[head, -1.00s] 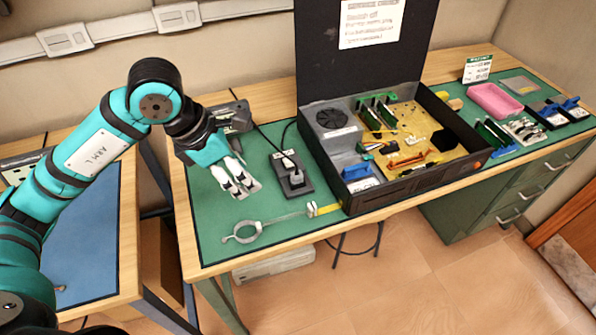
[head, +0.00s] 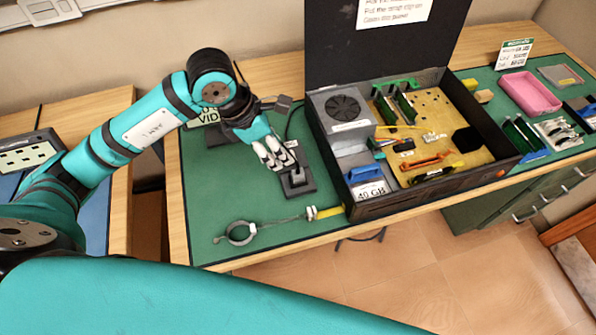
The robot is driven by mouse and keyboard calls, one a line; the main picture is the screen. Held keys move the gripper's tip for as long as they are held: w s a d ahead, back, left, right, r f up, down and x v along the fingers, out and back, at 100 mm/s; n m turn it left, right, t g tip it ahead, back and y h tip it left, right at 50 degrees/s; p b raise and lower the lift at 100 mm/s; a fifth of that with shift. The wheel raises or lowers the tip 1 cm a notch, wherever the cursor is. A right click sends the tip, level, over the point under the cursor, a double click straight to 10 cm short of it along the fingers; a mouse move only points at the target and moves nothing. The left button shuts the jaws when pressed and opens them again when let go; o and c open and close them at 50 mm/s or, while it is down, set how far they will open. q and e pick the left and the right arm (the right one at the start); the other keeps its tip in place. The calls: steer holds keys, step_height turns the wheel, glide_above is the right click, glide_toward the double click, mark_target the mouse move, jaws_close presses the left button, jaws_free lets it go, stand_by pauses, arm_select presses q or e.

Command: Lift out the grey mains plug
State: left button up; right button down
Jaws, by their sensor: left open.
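The grey mains plug (head: 298,178) stands in a dark socket block (head: 303,190) on the green mat, left of the open computer case. My left gripper (head: 281,162) is open, just behind and to the left of the plug, and appears empty. Its fingers hide the rear of the block, and I cannot tell whether they touch the plug. My right gripper is out of view.
The open black case (head: 365,208) stands close on the right, its raised lid (head: 385,45) behind. A wrist strap (head: 240,233) lies in front on the mat. A cable (head: 291,122) runs behind the block. The mat's left side is clear.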

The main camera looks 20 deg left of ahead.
mark_target(298, 172)
arm_select(q)
steer(key=x, duration=0.5)
steer(key=shift+w+d+f+p, duration=0.1)
steer(key=shift+w+f+p, duration=0.1)
steer(key=shift+p, duration=0.2)
steer(key=x, duration=0.1)
steer(key=p+x, duration=0.1)
steer(key=x, duration=0.2)
steer(key=shift+s+d+f+p, duration=0.25)
steer(key=shift+p, duration=0.1)
steer(key=shift+w+f, duration=0.1)
steer(key=shift+f, duration=0.15)
steer(key=c, duration=0.8)
steer(key=shift+c, duration=0.7)
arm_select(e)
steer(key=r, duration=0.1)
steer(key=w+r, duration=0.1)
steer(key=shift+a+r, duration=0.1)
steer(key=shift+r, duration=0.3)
